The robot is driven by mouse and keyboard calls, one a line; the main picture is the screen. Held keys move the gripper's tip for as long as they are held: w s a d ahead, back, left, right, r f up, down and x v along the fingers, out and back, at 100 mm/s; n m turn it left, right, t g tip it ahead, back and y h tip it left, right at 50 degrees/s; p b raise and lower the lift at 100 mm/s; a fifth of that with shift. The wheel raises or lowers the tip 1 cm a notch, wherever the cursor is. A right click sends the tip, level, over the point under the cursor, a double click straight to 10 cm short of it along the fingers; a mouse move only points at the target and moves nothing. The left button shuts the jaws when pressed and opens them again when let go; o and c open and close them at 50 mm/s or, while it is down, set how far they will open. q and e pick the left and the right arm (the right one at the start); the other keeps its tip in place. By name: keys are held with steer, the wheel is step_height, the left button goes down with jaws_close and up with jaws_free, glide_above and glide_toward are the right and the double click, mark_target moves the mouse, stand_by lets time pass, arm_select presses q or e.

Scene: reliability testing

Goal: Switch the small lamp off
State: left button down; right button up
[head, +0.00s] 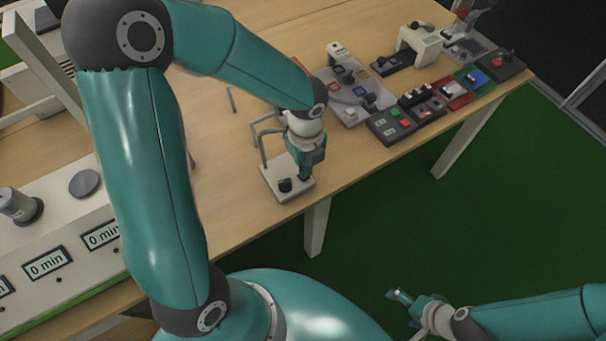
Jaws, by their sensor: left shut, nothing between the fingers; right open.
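The small lamp has a pale square base (292,193) near the table's front edge. A thin grey bent post (262,148) rises from its back left, and its upper end is partly hidden by my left arm. A dark round knob (285,185) sits on the front of the base. My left gripper (304,176) is shut and empty, pointing down over the right side of the base, just right of the knob. I cannot tell whether it touches the base. I cannot tell if the lamp is lit. My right gripper (400,297) is open and empty, beyond the table's front edge.
To the right stand several switch and button panels (392,126), a grey board (350,95) and a white arch-shaped device (420,42). At the left is a long white unit (60,235) with "0 min" displays. Bare wooden tabletop (235,215) lies left of the lamp.

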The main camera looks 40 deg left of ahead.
arm_select(q)
steer(key=shift+f+b, duration=0.75)
steer(key=shift+f, duration=0.25)
stand_by(0.3)
step_height(320, 180, up, 7)
steer(key=p, duration=0.6)
steer(key=shift+r+p, duration=0.1)
steer(key=shift+p, duration=0.2)
steer(key=shift+s, duration=0.1)
stand_by(0.4)
